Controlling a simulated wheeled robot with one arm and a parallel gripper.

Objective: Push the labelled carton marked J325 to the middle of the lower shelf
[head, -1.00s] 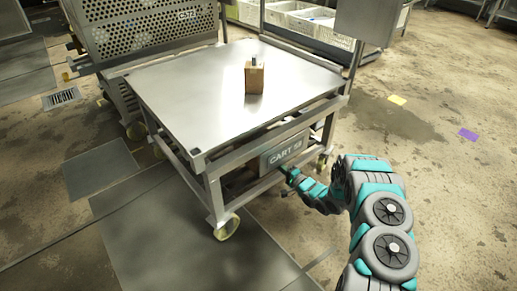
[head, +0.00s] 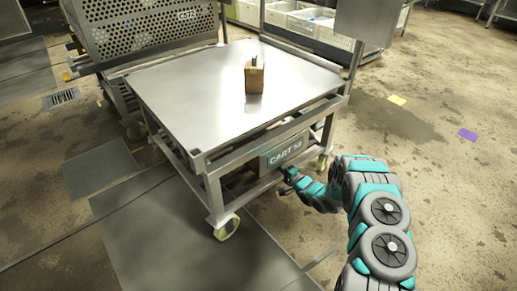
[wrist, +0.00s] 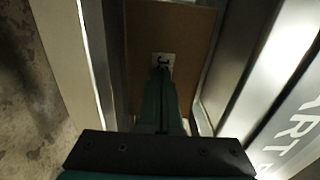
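A brown carton (wrist: 185,32) fills the upper middle of the wrist view, between pale metal rails. It bears a white label (wrist: 164,59) showing a "J"; the rest of the label is hidden behind my fingertips. My gripper (wrist: 160,75) points at the carton's face with its fingers together, at or very near the label; I cannot tell whether it touches. In the head view my gripper (head: 287,172) reaches in low at the cart's near side, under the sign. The lower shelf is mostly hidden beneath the cart's steel top (head: 190,105).
A small brown box (head: 254,78) with a dark piece on it stands on the cart top. The sign (head: 285,151) reading "CART" hangs above my gripper. Cart legs and a caster (head: 226,229) stand to the left. Open floor (head: 450,200) lies to the right.

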